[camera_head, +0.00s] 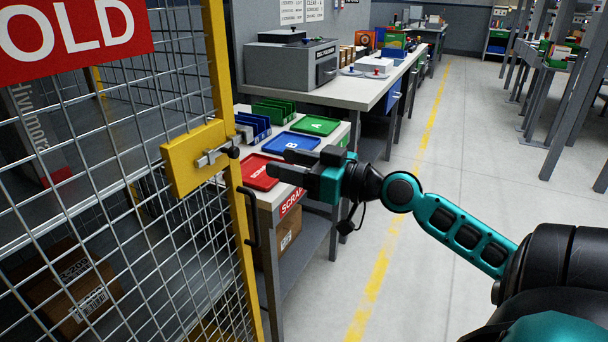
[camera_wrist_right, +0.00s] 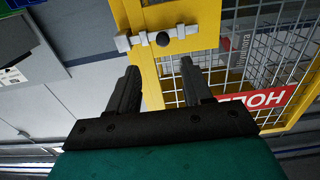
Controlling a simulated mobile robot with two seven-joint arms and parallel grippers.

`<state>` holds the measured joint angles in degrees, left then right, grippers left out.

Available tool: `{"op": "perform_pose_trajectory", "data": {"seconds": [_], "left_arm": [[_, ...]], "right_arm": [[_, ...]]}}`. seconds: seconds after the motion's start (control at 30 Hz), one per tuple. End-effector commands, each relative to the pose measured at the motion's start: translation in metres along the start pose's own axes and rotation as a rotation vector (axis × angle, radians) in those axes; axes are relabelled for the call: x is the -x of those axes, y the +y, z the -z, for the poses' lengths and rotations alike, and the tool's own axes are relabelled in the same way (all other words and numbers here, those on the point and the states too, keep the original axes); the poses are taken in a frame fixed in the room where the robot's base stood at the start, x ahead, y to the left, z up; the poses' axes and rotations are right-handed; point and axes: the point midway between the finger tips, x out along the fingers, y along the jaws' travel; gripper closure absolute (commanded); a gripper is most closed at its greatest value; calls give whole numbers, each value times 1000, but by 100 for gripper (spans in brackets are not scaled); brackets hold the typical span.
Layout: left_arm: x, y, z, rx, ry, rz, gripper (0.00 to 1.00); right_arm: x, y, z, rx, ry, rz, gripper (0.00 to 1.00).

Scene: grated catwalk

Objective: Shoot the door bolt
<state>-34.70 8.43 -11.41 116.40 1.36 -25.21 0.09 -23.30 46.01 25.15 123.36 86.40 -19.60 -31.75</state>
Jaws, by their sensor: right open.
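The door bolt (camera_head: 212,157) is a silver bar with a dark round knob (camera_head: 233,152) on a yellow plate (camera_head: 183,176) of the mesh door. In the right wrist view the bolt (camera_wrist_right: 150,40) lies across the yellow plate, its knob (camera_wrist_right: 163,39) above the gap between my fingers. One bar end reaches the plate's outer edge; I cannot tell whether it sits in a keeper. My right gripper (camera_head: 282,167) is open and empty, right of the knob in the head view and apart from it. My left gripper is not in view.
The mesh door (camera_head: 120,210) carries a red sign (camera_head: 75,30) and a dark pull handle (camera_head: 250,217). Beyond it stands a bench with red (camera_head: 260,172), blue (camera_head: 290,142) and green (camera_head: 316,125) trays.

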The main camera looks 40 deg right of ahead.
Motion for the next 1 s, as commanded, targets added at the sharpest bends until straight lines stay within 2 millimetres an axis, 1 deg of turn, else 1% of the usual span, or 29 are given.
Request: {"op": "perform_pose_trajectory", "data": {"seconds": [0.03,0.1,0.3,0.57,0.93,1.0], "left_arm": [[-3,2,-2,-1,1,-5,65],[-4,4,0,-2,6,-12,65],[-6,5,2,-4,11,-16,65],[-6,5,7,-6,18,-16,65],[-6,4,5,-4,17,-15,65],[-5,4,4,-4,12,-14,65]], "right_arm": [[7,0,-4,-2,-2,0,50],[14,0,-3,-1,0,-1,50],[25,0,0,1,0,-1,50],[27,0,1,1,0,0,50],[27,0,0,1,0,-1,50],[27,1,-4,-3,-8,-6,50]]}}
